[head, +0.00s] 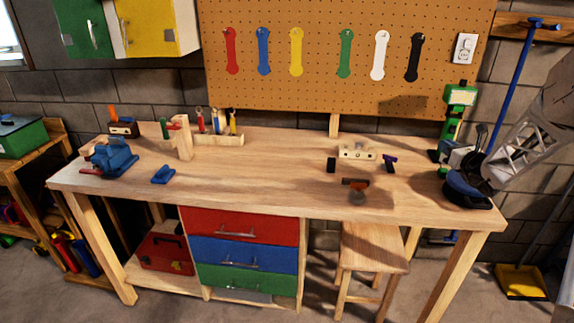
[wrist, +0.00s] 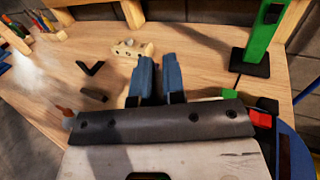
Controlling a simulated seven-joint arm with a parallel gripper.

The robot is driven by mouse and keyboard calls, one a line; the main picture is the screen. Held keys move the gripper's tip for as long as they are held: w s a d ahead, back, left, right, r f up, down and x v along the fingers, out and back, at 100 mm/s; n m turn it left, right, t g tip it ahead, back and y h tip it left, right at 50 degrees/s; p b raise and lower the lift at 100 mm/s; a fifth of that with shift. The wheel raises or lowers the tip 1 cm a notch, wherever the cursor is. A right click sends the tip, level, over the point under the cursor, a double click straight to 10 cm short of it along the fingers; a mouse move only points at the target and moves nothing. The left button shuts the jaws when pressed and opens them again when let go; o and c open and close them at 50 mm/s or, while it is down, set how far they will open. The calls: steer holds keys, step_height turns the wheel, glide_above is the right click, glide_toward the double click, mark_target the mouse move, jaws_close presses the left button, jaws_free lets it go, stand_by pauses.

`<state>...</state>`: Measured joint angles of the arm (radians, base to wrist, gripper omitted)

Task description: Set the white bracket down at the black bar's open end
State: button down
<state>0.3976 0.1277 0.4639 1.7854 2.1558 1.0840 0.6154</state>
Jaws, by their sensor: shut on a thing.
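My gripper (wrist: 157,62) reaches over the right part of the workbench with its two blue fingers close together, shut on the white bracket. The fingers hide most of the bracket, and its outline cannot be made out. In the head view my gripper is at the bench's right end, and its fingertips are not clear. A black bent piece (wrist: 90,68) and a short dark bar (wrist: 95,95) lie to the left of the fingers in the wrist view. I cannot tell which is the black bar, nor which end is open.
A pale block with holes (head: 357,153) stands near the bench's back. A dark and orange piece (head: 355,184) lies near the front edge. A green stand (head: 457,100) rises at the back right. A blue vise (head: 115,160) stands at left. The bench middle is clear.

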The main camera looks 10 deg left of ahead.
steer(key=s+a+f+n+g+y, duration=0.2)
steer(key=s+a+n+g+y, duration=0.1)
steer(key=a, duration=1.4)
steer(key=s+a+f+n+g+y, duration=0.2)
steer(key=s+a+f+g+y, duration=0.1)
steer(key=a, duration=1.5)
steer(key=s+a+f+n+g+y, duration=0.3)
steer(key=a, duration=1.4)
steer(key=shift+a+n+g, duration=0.3)
steer(key=shift+a, duration=0.1)
steer(key=shift+w, duration=0.15)
steer(key=w+a, duration=0.3)
steer(key=w, duration=0.4)
steer(key=w+a+f, duration=0.1)
steer(key=w+a, duration=0.2)
steer(key=w, duration=0.4)
steer(key=shift+w+f, duration=0.2)
steer(key=shift+w, duration=0.15)
steer(key=shift+f, duration=1.75)
steer(key=shift+f, duration=0.1)
